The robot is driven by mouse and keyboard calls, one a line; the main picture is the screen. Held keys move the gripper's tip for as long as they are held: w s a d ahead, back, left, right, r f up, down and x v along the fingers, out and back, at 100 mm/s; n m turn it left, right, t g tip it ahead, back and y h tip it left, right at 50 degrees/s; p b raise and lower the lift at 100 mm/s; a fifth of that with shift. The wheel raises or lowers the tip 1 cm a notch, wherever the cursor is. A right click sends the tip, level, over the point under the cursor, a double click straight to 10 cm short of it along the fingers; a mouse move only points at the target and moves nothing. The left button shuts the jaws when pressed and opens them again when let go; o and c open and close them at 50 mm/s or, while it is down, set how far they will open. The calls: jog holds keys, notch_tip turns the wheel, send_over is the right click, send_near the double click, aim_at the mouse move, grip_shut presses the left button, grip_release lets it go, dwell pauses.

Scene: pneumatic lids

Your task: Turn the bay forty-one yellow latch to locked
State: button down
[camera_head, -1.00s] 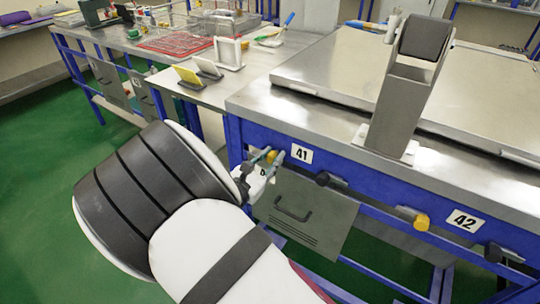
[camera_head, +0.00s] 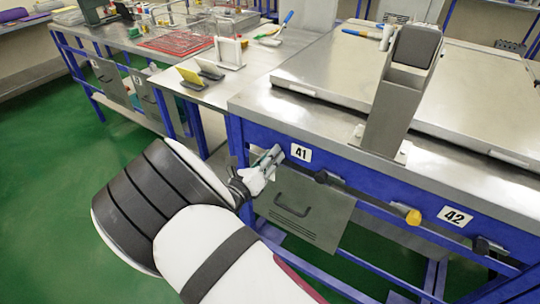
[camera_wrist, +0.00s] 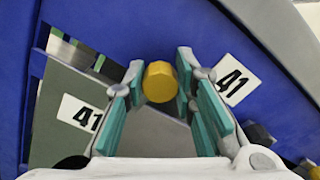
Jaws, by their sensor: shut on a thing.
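The bay 41 yellow latch (camera_wrist: 160,82) is a round yellow knob on the blue front beam of the table. In the wrist view it sits between the tips of my two teal-padded fingers. My gripper (camera_wrist: 162,80) is shut on it. In the head view my gripper (camera_head: 272,158) is at the beam, just left of the white 41 label (camera_head: 301,153). The latch is hidden behind the fingers there. The label also shows in the wrist view (camera_wrist: 231,79). Any handle behind the knob is mostly hidden.
A second yellow latch (camera_head: 413,217) is on the dark bar beside the 42 label (camera_head: 455,216). A grey drawer panel (camera_head: 300,208) hangs below the beam. A grey upright post (camera_head: 397,105) stands on the metal tabletop (camera_head: 330,125). Green floor at the left is open.

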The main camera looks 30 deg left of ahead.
jog(key=shift+f+n, duration=0.15)
jog(key=shift+n, duration=0.25)
jog(key=c, duration=1.3)
grip_release()
jog(key=shift+s, duration=0.1)
jog(key=s, duration=0.8)
jog(key=s+a, duration=0.1)
jog(key=s, duration=0.3)
jog(key=shift+w, duration=0.1)
